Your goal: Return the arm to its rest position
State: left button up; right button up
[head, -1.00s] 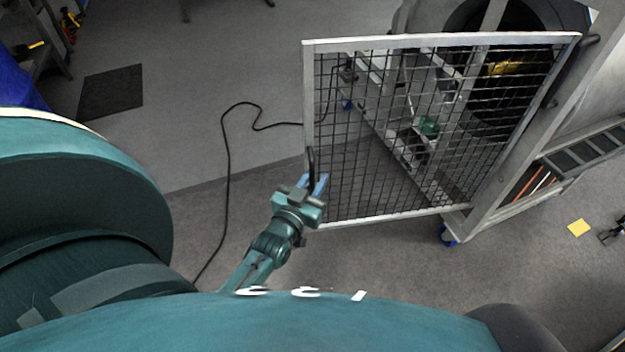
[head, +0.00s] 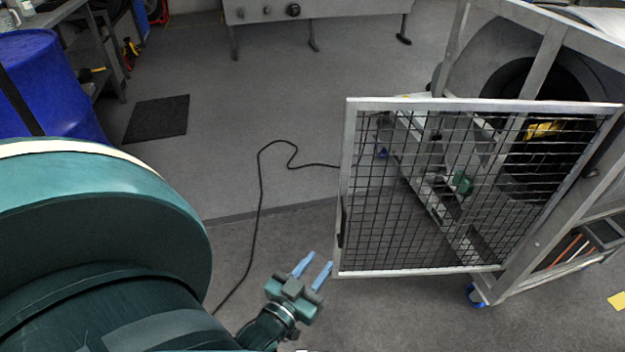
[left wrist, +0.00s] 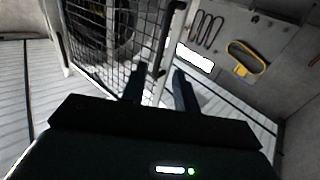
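My left gripper (head: 312,272) is at the lower middle of the head view, with two blue fingers spread apart and nothing between them. It is just left of and below the free edge of the mesh door (head: 430,274), apart from it. The door stands swung open, with a dark handle (head: 341,226) on its left frame bar. In the left wrist view the open fingers (left wrist: 160,85) point toward the door's bar and its dark handle (left wrist: 157,68). My right gripper is in neither view.
The dynamometer frame (head: 535,235) with its drum stands at the right. A black cable (head: 260,190) lies on the floor left of the door. A blue barrel (head: 50,85) and a black mat (head: 157,118) are at the left. The floor between mat and door is mostly clear.

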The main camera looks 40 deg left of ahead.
pick_arm(q)
jog(key=shift+s+d, duration=0.1)
jog(key=shift+s, duration=0.6)
